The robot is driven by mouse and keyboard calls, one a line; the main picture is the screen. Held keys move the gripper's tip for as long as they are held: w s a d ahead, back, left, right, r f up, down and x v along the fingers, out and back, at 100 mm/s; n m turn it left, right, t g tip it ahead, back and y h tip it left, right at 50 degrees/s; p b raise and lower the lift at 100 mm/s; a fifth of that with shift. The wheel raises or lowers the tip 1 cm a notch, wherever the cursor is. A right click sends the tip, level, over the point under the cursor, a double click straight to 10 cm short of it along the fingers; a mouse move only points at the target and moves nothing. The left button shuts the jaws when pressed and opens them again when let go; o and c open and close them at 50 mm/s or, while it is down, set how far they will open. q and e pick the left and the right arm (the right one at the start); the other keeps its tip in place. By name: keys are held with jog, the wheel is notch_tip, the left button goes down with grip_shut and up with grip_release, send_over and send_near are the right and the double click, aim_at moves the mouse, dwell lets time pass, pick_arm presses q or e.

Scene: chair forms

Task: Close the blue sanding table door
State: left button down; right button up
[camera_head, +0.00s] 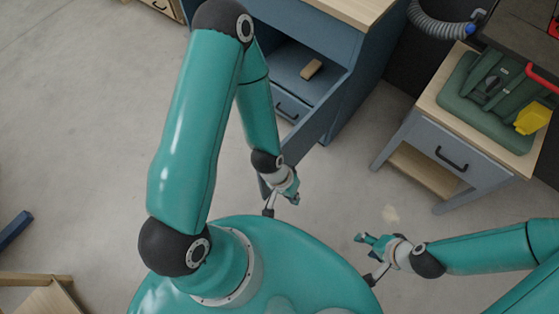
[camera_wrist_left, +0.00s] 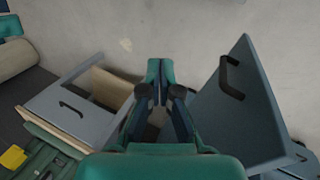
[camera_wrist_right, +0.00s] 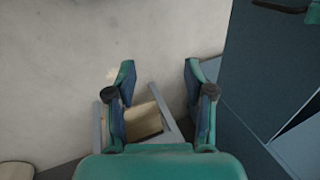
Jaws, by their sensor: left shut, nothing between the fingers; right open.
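The blue sanding table (camera_head: 310,32) stands at the top middle of the head view, with a pale wooden top. Its blue door (camera_head: 318,127) stands open, reaching out from the table's right side toward me. In the left wrist view the door (camera_wrist_left: 240,115) is on the right, its face with a black handle (camera_wrist_left: 230,78) turned toward the gripper. My left gripper (camera_head: 294,193) is shut and empty beside the door's free end; contact is unclear. My right gripper (camera_head: 361,238) is open and empty, to the right and apart from the door.
A tan block (camera_head: 312,69) lies inside the open compartment. A grey cabinet (camera_head: 448,150) with a wooden top stands to the right, carrying a green case (camera_head: 478,112) and a yellow item (camera_head: 532,118). Bare floor (camera_head: 335,190) lies between the door and the cabinet.

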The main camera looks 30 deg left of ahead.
jog(key=shift+o, duration=1.2)
jog(key=shift+f+b, duration=0.35)
jog(key=shift+f, duration=0.15)
jog(key=shift+o, duration=0.6)
notch_tip(320, 180, down, 6)
jog(key=b, duration=0.5)
jog(key=shift+r, duration=0.25)
pick_arm(q)
jog(key=d+f+m+g+y+b, duration=0.2)
jog(key=d+m+g+y+b, duration=0.3)
jog(key=m, duration=0.8)
jog(key=w+a+r+m+t+y+b, duration=0.2)
jog(key=r+m+t+y+b, duration=0.15)
jog(key=r+b, duration=0.2)
jog(key=w+a+r+m+t+y+b, duration=0.1)
jog(key=w+r+m+t+y+b, duration=0.1)
jog(key=w+r+m+y+b, duration=0.25)
jog(key=a+f+b, duration=0.2)
jog(key=a+f, duration=0.3)
jog(key=a, duration=0.6)
jog(key=shift+s+f, duration=0.15)
jog(key=shift+s, duration=0.15)
pick_arm(e)
notch_tip(320, 180, down, 17)
jog(key=shift+r, duration=0.2)
